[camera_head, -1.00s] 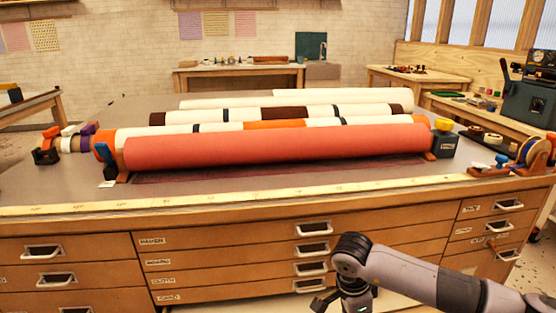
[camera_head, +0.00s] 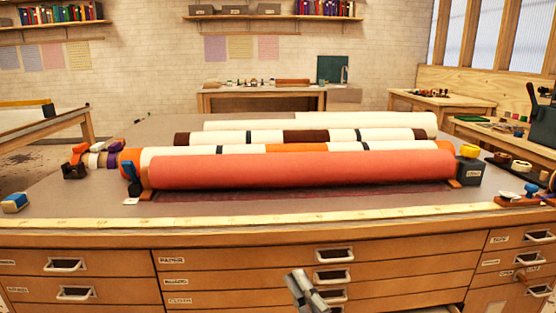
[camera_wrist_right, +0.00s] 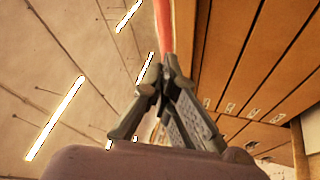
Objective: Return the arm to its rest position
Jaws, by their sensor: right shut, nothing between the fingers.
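My right gripper (camera_head: 306,290) shows at the bottom edge of the head view, in front of the cabinet drawers and below the tabletop. It is shut and empty, and its fingers point upward; most of the arm behind it is out of frame. In the right wrist view its fingers (camera_wrist_right: 165,85) meet, with drawer fronts to the right and the ceiling to the left. My left gripper is not in view. A coral roll (camera_head: 300,169) lies across the front of the table, apart from the gripper.
Behind it lie an orange-and-white roll (camera_head: 295,148), a brown-and-white roll (camera_head: 305,136) and a white roll (camera_head: 320,121). Tape dispensers stand at both ends. The drawer cabinet (camera_head: 230,270) fills the foreground, with a pale ruler strip (camera_head: 270,219) along its top edge.

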